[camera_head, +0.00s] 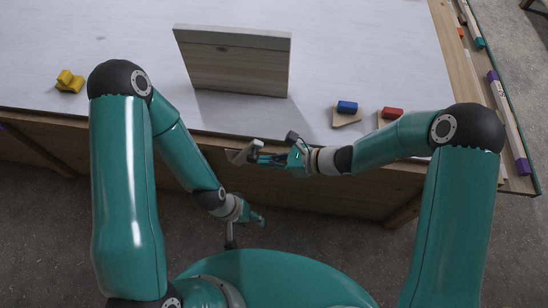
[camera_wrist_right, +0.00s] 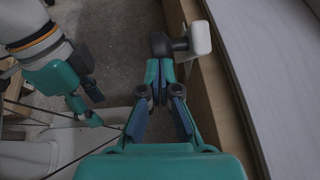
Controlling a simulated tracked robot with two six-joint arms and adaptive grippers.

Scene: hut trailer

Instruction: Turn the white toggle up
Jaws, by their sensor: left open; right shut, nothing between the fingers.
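The white toggle (camera_head: 241,152) is a pale paddle at the table's front edge. The right wrist view shows the white toggle (camera_wrist_right: 199,39) on a dark grey stem, beside the wooden table side. Whether it is tilted up or down is unclear. My right gripper (camera_head: 254,159) is shut and empty, its tips close to the toggle. In the right wrist view the closed fingertips (camera_wrist_right: 157,72) lie just below the grey stem; contact cannot be told. My left gripper (camera_head: 258,218) is open and empty, lower and in front of the table, apart from the toggle.
A wooden board (camera_head: 235,66) stands upright on the pale tabletop (camera_head: 365,50). Yellow blocks (camera_head: 70,82) lie at the left. Sticks and small blocks line the right side.

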